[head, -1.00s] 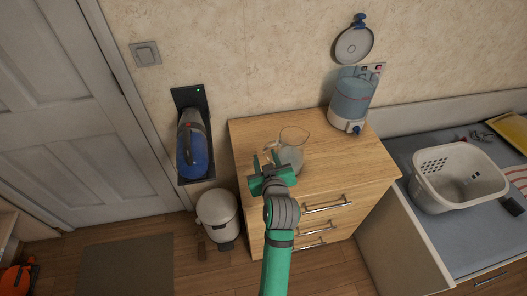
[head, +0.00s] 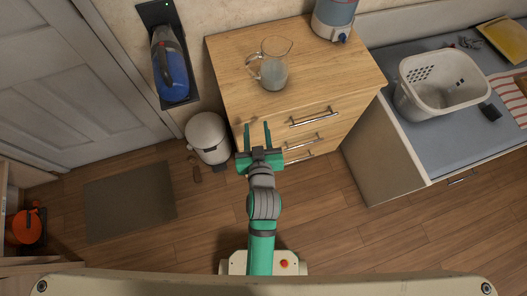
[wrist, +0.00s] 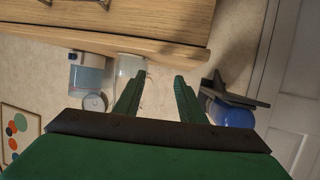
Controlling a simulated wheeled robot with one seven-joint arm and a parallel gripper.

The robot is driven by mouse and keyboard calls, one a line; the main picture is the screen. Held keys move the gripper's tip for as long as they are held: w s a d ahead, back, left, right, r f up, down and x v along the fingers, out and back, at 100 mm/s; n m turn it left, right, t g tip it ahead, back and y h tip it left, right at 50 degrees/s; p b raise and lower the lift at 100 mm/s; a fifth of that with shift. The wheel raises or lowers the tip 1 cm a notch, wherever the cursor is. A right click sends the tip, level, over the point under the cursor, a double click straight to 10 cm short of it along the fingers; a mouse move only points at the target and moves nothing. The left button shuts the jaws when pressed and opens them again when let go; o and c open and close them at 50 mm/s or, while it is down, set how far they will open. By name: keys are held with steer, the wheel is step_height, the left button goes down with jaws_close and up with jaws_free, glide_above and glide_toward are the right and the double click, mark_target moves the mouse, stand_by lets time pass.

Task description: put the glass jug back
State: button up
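The glass jug (head: 272,66) stands upright on the wooden chest of drawers (head: 228,50), near its left front part, with its handle to the left. It is clear, with something pale in its lower part. My gripper (head: 257,128) is open and empty, in front of the drawers and apart from the jug. In the wrist view my gripper (wrist: 163,82) shows two spread green fingers with nothing between them. The jug (wrist: 130,68) shows there just left of the fingers, partly hidden by one finger.
A blue-and-white drink dispenser (head: 333,18) stands at the chest's back right. A blue handheld vacuum (head: 169,68) hangs on the wall at left, above a white bin (head: 207,136). A white basket (head: 440,80) sits on the right counter. The chest top around the jug is clear.

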steer(key=s+d+r+m+t+h, duration=0.1)
steer(key=s+d, duration=0.1)
steer(key=s, duration=2.3)
steer(key=shift+s+d+m, duration=0.15)
steer(key=shift+s+m, duration=0.05)
steer(key=shift+m, duration=0.2)
steer(key=shift+r, duration=0.1)
